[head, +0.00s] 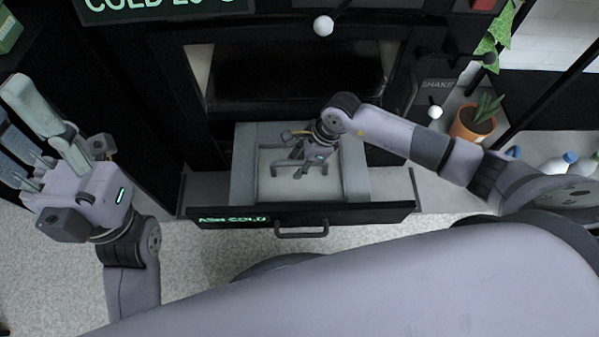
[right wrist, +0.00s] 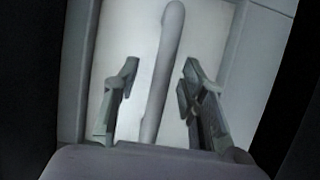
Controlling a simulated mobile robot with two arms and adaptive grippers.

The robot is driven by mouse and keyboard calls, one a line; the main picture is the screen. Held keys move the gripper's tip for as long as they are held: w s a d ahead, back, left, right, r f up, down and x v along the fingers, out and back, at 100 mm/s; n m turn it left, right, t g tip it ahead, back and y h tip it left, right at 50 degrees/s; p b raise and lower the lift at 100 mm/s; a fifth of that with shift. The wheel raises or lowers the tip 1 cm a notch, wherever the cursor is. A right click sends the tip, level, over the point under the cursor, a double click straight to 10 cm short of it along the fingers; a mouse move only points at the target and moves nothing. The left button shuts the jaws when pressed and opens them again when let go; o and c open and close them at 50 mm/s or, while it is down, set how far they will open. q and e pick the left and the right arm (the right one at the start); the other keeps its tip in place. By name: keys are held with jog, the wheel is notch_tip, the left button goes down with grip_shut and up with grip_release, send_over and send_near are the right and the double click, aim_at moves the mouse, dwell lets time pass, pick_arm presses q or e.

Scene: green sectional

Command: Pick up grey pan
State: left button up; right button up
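A long grey handle-like bar (right wrist: 168,60) with a rounded end shows in the right wrist view, lying over a pale surface. It looks like the handle of the grey pan; no pan body can be made out. My right gripper (head: 288,172) reaches down into the open drawer (head: 380,212) in the head view. In the right wrist view its fingers (right wrist: 157,85) are open, one on each side of the bar, with gaps to both. My left gripper (head: 22,130) is raised at the left, away from the drawer, with its fingers spread and seemingly empty.
The drawer holds a grey-walled bin (head: 243,165) with a pale floor. The drawer's front has a bar handle (head: 301,232). A dark cabinet stands behind. A potted plant (head: 474,124) and white bottles (head: 556,163) stand at the right. Speckled floor is open in front of the drawer.

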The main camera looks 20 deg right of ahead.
jog(key=shift+c, duration=0.3)
grip_shut()
dwell(0.7)
